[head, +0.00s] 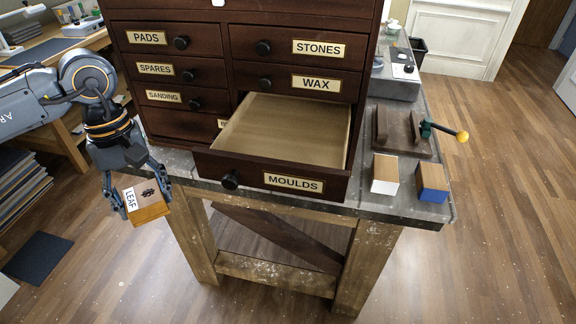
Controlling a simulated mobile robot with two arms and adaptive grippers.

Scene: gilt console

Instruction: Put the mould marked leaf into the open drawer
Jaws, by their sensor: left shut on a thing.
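The mould marked leaf (150,206) is a wooden block with a white LEAF label and a dark leaf shape on top. My left gripper (143,201) is shut on it, one finger on each side. It holds the mould in the air at the left, in front of the bench edge and left of the open drawer. The open drawer (225,170) is labelled MOULDS, is pulled out of the dark cabinet, and looks empty inside. My right gripper is not in view.
The cabinet (215,60) has closed drawers labelled PADS, SPARES, SANDING, STONES and WAX. A white-fronted block (385,174) and a blue-fronted block (432,183) stand on the bench right of the drawer. Behind them is a wooden vice with a yellow-knobbed handle (445,132).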

